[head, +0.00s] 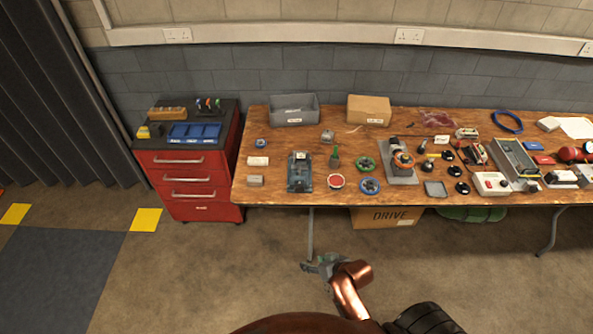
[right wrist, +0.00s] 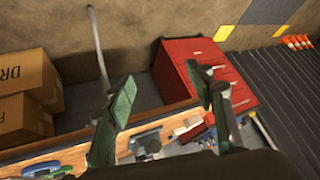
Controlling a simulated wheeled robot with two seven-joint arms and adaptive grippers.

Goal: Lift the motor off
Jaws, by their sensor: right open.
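A grey base plate (head: 399,177) near the middle of the bench carries a round dark and copper-orange unit (head: 402,160), which looks like the motor; its details are too small to tell. My right gripper (head: 316,263) is low in front of the bench, over the floor, well apart from that unit. In the right wrist view its two green fingers (right wrist: 163,82) are spread with nothing between them. The motor cannot be made out in the right wrist view. My left gripper is not in view.
The wooden bench (head: 270,193) holds a blue-grey device (head: 300,173), coloured round parts, a grey bin (head: 294,109) and a cardboard box (head: 369,109). A red drawer cabinet (head: 190,180) stands left. A DRIVE carton (head: 385,217) sits underneath. The floor in front is clear.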

